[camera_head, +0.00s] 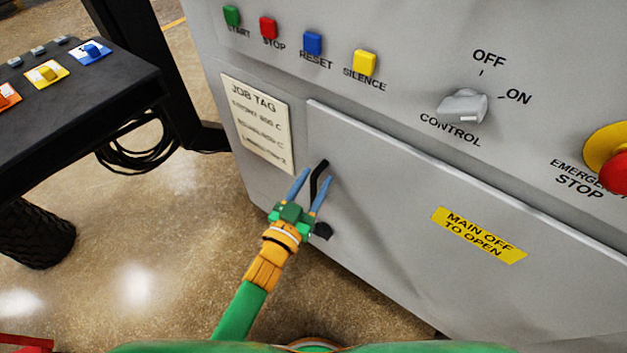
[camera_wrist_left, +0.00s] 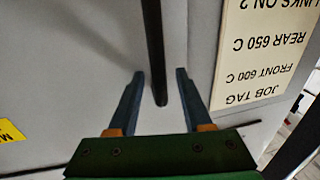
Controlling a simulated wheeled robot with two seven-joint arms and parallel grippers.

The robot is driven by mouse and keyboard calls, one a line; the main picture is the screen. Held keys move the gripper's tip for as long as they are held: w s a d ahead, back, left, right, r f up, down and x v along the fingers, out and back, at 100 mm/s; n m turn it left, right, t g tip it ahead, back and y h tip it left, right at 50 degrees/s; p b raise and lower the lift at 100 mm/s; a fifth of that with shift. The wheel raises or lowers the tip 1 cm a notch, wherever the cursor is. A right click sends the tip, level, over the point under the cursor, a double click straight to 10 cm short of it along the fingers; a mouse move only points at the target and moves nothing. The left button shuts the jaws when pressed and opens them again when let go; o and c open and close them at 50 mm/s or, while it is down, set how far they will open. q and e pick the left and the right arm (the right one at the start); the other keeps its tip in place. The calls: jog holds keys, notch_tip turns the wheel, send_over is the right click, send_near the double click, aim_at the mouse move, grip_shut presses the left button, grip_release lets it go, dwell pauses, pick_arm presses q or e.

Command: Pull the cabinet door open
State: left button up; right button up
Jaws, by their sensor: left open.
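The grey cabinet door (camera_head: 390,205) sits in the machine's front panel and looks closed. A black bar handle (camera_head: 318,180) stands near the door's left edge. My left gripper (camera_head: 316,179) is open, with its blue fingers on either side of the handle. In the left wrist view the handle (camera_wrist_left: 153,45) runs down between the two spread fingertips (camera_wrist_left: 159,73), with gaps showing on both sides. I cannot tell how deep the handle lies between the fingers. My right gripper is not in view.
A job tag (camera_head: 258,121) is fixed left of the door. Above are coloured buttons (camera_head: 313,43), a control knob (camera_head: 463,105) and a red emergency stop (camera_head: 614,172). A dark table (camera_head: 90,95) stands at the left. The floor (camera_head: 150,240) between is clear.

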pick_arm(q)
jog(key=shift+s, duration=0.15)
jog(key=c, duration=0.4)
grip_shut()
dwell(0.8)
